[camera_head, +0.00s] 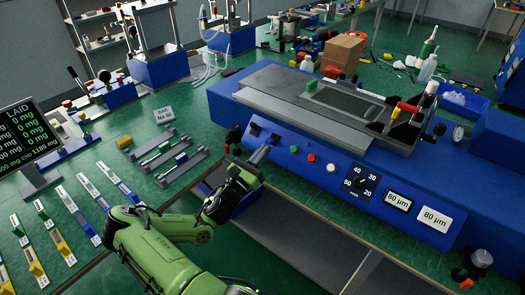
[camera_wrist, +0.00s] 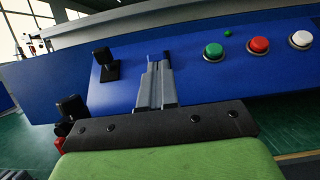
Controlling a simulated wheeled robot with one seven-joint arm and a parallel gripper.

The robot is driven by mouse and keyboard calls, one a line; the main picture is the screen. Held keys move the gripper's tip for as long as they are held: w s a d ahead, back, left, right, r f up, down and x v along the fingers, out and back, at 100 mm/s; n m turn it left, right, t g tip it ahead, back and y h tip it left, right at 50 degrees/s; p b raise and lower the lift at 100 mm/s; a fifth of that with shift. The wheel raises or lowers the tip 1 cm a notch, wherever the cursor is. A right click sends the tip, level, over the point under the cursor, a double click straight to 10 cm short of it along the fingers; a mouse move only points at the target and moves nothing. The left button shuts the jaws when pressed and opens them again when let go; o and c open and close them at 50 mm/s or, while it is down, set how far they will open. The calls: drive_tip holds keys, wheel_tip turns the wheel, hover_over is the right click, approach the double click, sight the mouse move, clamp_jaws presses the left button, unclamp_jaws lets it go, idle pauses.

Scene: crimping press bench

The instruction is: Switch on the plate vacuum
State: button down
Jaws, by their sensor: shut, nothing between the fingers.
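The blue machine (camera_head: 330,190) has a sloping front panel with controls. A black switch (camera_head: 254,129) sits near the panel's left end and shows left of my gripper in the wrist view (camera_wrist: 105,66). A second black switch (camera_head: 275,138) sits just right of it; in the wrist view it is mostly hidden behind my fingers. My gripper (camera_head: 264,151) is shut and empty, its fingertips (camera_wrist: 159,64) close to the panel at this second switch. I cannot tell whether they touch it. No label shows which switch is the plate vacuum, and their settings are unclear.
Right of my fingers are a green button (camera_wrist: 213,51), a red button (camera_wrist: 258,46) and a white button (camera_wrist: 301,39). A dial (camera_head: 361,183) and two displays lie farther right. A dark knob (camera_wrist: 72,107) juts out at the panel's lower left. A slotted rack (camera_head: 165,155) stands left of my arm.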

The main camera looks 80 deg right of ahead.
drive_tip(key=shift+r+p, duration=0.3)
drive_tip(key=shift+p, duration=0.35)
drive_tip(key=r+t+y+p, duration=0.1)
drive_tip(key=y+p, duration=0.1)
drive_tip(key=p, duration=0.4)
drive_tip(key=r+y+p, duration=0.1)
drive_tip(key=y+p, duration=0.1)
drive_tip(key=p, duration=0.4)
drive_tip(key=r+t+y+p, duration=0.1)
drive_tip(key=y+p, duration=0.1)
drive_tip(key=p, duration=0.4)
drive_tip(key=shift+s+d+t, duration=0.1)
drive_tip(key=shift+d+t, duration=0.15)
drive_tip(key=shift+t, duration=0.05)
drive_tip(key=shift+a+f, duration=0.1)
drive_tip(key=shift+f, duration=0.05)
approach(268, 141)
drive_tip(key=v, duration=0.6)
drive_tip(key=shift+s, duration=0.1)
